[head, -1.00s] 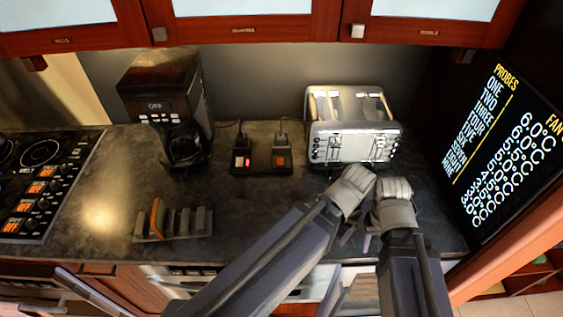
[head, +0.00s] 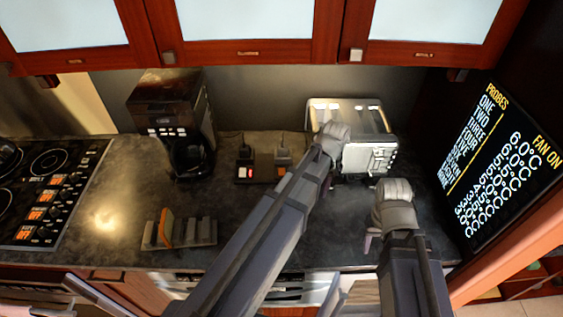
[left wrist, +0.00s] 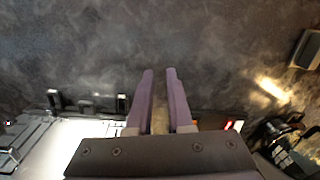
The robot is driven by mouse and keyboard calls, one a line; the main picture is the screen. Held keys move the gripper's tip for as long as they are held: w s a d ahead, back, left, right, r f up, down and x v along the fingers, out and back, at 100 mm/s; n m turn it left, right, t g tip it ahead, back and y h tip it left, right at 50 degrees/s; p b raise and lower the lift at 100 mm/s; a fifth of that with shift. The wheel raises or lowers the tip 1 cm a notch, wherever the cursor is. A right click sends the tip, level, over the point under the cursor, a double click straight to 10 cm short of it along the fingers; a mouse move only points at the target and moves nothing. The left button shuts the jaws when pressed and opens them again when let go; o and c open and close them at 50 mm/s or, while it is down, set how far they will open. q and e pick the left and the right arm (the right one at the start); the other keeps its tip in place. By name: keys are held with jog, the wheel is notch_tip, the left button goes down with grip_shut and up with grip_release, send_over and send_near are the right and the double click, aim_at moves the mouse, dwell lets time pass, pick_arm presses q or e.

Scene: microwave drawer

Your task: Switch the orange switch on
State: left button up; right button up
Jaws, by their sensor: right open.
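A black switch box (head: 262,177) lies on the counter, left of the toaster, with two rockers and plugs behind it. Its orange switch (head: 281,172) is on the right, close to my left arm; the red and white switch (head: 244,173) is on the left. The orange switch's rocker position is too small to read. My left gripper (left wrist: 159,72) points over dark counter in the left wrist view, its purple fingers with a narrow gap and the box low on the right. In the head view its fingers are hidden behind my arm. My right gripper (head: 370,238) is open, low over the counter, its fingers partly hidden.
A silver toaster (head: 362,150) stands beyond my left wrist. A black coffee maker (head: 172,115) is left of the box. A cooktop (head: 50,185) is at the left; counter between is clear.

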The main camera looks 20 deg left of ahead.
pick_arm(q)
jog(key=w+a+r+n+p, duration=0.1)
jog(key=w+a+n, duration=0.1)
jog(key=w+a+r+n+p, duration=0.1)
jog(key=w+a+r+n, duration=0.1)
jog(key=a+n, duration=0.1)
jog(key=w+a+r+n+p, duration=0.1)
jog(key=w+a+n, duration=0.1)
jog(key=w+a, duration=0.1)
jog(key=shift+a+r+n+h, duration=0.2)
jog(key=shift+a+n+h, duration=0.1)
jog(key=shift+n, duration=0.1)
grip_shut()
jog(key=w+a+r+n+p, duration=0.2)
jog(key=w+a+n, duration=0.1)
jog(key=a+n, duration=0.4)
jog(key=shift+w+a+r+h+p, duration=0.3)
jog(key=shift+a+r+p, duration=0.1)
jog(key=shift+a, duration=0.65)
